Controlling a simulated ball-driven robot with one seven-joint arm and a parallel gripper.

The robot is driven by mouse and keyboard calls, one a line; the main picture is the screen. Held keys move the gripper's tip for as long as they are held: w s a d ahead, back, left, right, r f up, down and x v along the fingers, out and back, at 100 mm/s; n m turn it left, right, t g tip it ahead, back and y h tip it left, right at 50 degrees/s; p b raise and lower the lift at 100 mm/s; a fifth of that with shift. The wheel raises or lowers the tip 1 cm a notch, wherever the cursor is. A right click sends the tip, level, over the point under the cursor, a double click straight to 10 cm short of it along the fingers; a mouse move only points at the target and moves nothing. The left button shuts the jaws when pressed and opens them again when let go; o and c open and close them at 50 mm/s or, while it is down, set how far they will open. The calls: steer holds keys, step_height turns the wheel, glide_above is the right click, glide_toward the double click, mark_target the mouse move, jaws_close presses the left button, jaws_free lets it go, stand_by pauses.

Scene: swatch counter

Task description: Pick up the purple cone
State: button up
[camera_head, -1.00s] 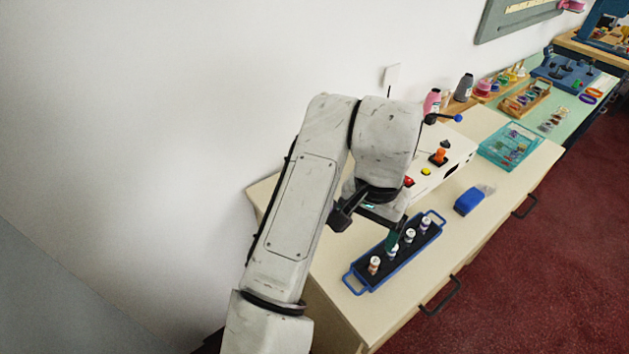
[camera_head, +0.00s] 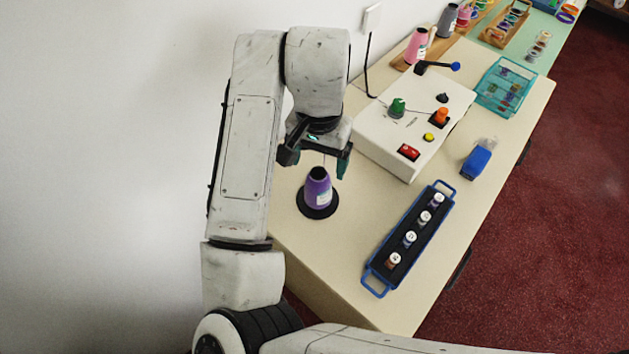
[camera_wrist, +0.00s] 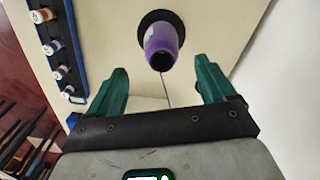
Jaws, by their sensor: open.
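The purple cone (camera_head: 318,188) stands upright on a round black base on the cream counter, with a dark top and a pale label. My gripper (camera_head: 316,156) is above it in the head view, open and empty. In the wrist view the purple cone (camera_wrist: 160,45) is ahead of the gap between the two green fingers of my gripper (camera_wrist: 165,80). The fingers do not touch the cone.
A blue-handled tray (camera_head: 372,279) with several small spools stands right of the cone. A blue block (camera_head: 475,162) lies further right. Counter around the cone is clear.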

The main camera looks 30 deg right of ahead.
mark_target(318, 190)
steer(key=shift+w+d+f+p, duration=0.1)
steer(key=shift+f+p, duration=0.3)
steer(key=shift+f, duration=1.6)
steer(key=shift+w+f+p, duration=0.1)
steer(key=shift+f+p, duration=0.3)
steer(key=shift+f, duration=1.55)
steer(key=shift+c, duration=0.3)
steer(key=c, duration=1.1)
steer(key=shift+r, duration=0.1)
